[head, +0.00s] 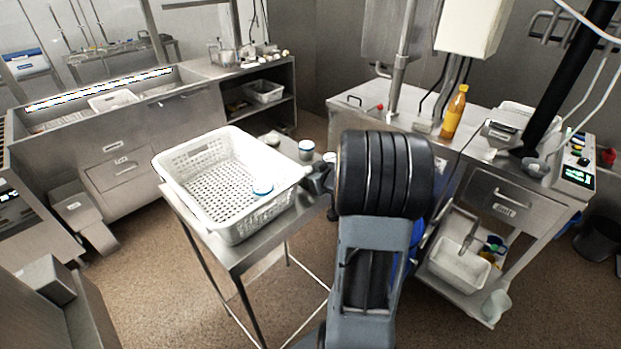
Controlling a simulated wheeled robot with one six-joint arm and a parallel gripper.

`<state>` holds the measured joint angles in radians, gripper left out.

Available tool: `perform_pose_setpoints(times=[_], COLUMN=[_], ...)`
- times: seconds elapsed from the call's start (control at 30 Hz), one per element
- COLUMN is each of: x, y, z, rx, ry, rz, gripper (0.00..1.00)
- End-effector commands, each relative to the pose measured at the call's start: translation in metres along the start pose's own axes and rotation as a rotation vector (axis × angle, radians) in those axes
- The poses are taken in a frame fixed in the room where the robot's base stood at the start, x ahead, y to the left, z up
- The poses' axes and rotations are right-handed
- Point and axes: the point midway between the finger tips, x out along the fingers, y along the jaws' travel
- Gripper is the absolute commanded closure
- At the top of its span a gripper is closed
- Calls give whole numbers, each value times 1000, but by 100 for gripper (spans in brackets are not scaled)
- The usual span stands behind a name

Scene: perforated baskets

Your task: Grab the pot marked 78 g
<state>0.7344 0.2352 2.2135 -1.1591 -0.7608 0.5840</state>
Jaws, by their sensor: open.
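Several small pots with white and blue show on the steel table. One pot (262,189) is inside the white perforated basket (190,212), near its right corner. A second pot (306,149) stands on the table behind the basket's right side. A third, paler pot (272,138) stands farther back. Another pale pot (330,157) is partly hidden beside my arm. No weight marking is legible, so I cannot tell which pot reads 78 g. My gripper (316,178) is open at the table's right edge, close to the basket's right corner, largely hidden by my arm.
The steel table (240,262) is mostly filled by the basket. At right, a steel counter holds an orange bottle (454,112) and a scale-like device (502,132). A sink unit (115,120) stands at left. The brown floor in front is clear.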

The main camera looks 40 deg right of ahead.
Motion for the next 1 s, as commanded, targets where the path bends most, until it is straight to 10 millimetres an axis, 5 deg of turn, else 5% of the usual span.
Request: perform_pose_setpoints(times=[0.27,0.67,1.0], x=[2,2,1], y=[0,0,3], z=[0,0,-3], rx=[1,0,-1], ry=[0,0,1], rz=[1,1,1], gripper=[27,64,64])
